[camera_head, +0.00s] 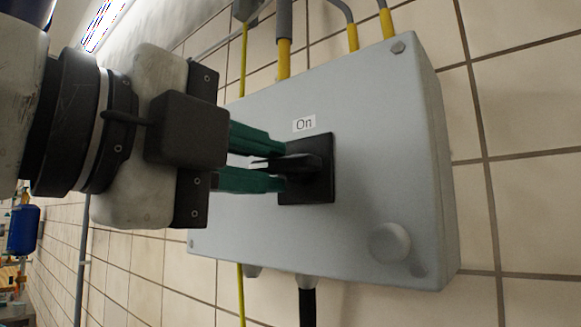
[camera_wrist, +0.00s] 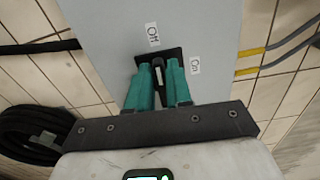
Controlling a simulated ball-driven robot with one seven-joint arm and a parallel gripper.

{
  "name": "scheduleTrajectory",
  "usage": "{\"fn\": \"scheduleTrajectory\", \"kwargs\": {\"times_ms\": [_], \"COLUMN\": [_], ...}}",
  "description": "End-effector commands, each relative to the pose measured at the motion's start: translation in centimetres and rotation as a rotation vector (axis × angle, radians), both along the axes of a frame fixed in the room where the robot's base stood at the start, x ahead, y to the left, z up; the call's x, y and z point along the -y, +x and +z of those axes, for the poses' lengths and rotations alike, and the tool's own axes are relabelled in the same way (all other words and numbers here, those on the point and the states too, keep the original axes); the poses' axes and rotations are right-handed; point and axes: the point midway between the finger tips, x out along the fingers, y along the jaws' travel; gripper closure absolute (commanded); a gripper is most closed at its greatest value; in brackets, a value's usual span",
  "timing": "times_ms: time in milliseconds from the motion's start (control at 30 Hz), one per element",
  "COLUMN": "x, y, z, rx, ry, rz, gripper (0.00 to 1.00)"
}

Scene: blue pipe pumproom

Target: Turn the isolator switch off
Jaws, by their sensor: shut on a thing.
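The isolator switch is a black knob (camera_head: 297,163) on a black square plate (camera_head: 321,168), set in the front of a grey box (camera_head: 370,110). An "On" label (camera_head: 304,124) shows above the plate. In the wrist view the "Off" label (camera_wrist: 153,35) and the "On" label (camera_wrist: 195,66) sit on adjacent sides of the plate (camera_wrist: 172,55). My gripper (camera_head: 284,166) has two green fingers, one above and one below the knob, shut on it. In the wrist view my gripper (camera_wrist: 167,66) straddles the knob, which is partly hidden between the fingers.
Yellow and grey cables (camera_head: 284,55) enter from above, and a black cable (camera_head: 307,305) leaves below. A tiled wall (camera_head: 520,110) stands behind. A coiled black hose (camera_wrist: 35,135) hangs in the wrist view.

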Motion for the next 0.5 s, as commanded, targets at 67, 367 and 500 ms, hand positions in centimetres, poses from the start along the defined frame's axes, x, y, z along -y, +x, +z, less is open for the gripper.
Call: {"fn": "scheduleTrajectory", "kwargs": {"times_ms": [67, 367, 500], "x": [-0.13, -0.05, -0.06], "y": [0.03, 0.02, -0.03], "z": [-0.03, -0.02, -0.02], "rx": [0.001, 0.001, 0.001], "ry": [0.001, 0.002, 0.002], "rz": [0.003, 0.001, 0.001], "gripper": [1.0, 0.62, 0.62]}}
